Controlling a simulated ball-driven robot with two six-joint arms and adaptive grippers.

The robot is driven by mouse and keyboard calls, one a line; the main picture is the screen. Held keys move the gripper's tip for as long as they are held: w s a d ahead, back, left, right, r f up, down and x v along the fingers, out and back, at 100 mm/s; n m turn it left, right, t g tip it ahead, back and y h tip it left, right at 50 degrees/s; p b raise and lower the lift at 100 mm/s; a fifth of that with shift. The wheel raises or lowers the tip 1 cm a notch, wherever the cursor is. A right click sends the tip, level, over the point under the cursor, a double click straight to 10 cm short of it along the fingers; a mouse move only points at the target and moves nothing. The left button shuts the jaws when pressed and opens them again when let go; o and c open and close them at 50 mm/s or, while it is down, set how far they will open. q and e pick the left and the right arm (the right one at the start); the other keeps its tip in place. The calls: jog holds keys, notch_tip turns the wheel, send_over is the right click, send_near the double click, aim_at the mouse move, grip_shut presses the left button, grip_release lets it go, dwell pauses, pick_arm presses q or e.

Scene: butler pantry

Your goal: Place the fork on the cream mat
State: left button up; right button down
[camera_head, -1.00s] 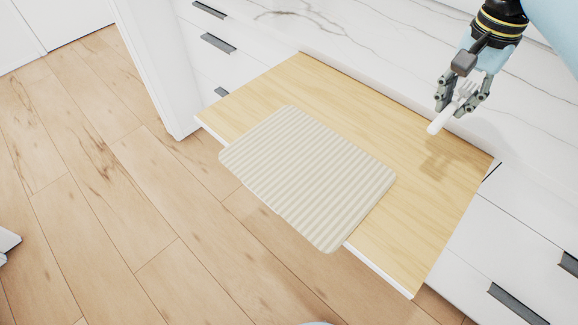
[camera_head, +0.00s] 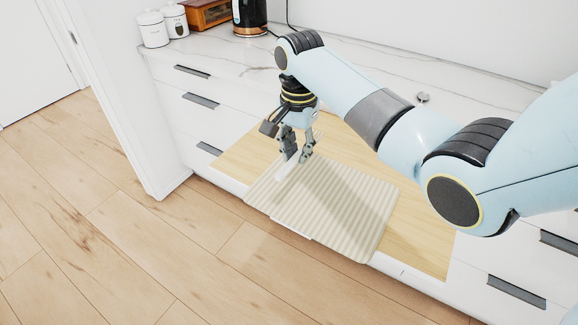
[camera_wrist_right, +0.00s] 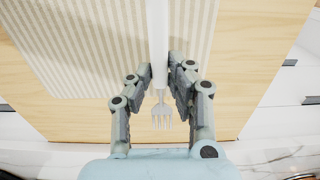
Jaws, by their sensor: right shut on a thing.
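The cream ribbed mat (camera_head: 345,215) lies on a pull-out wooden board and reaches over its front edge. My right gripper (camera_head: 296,160) is shut on the fork, above the far left part of the mat. The fork's white handle (camera_head: 287,171) points down and toward the front in the head view. In the right wrist view, the fork (camera_wrist_right: 161,112) has its tines toward my palm and its handle running away between the fingers (camera_wrist_right: 160,72). My left gripper is out of view.
The wooden board (camera_head: 425,240) has bare room right of the mat. Behind it is a marble counter (camera_head: 225,55) with two white canisters (camera_head: 153,28), a wooden box (camera_head: 208,12) and a black kettle (camera_head: 250,15). White drawers flank the board.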

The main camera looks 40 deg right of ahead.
aim_at(290, 177)
jog(key=shift+w+a+f, duration=0.5)
jog(key=shift+a+f, duration=0.1)
jog(key=shift+a, duration=0.05)
notch_tip(290, 177, down, 3)
jog(key=shift+f, duration=0.5)
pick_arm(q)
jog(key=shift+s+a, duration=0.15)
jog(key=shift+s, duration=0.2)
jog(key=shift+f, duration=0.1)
pick_arm(e)
jog(key=shift+f, duration=0.15)
jog(key=c, duration=1.2)
grip_release()
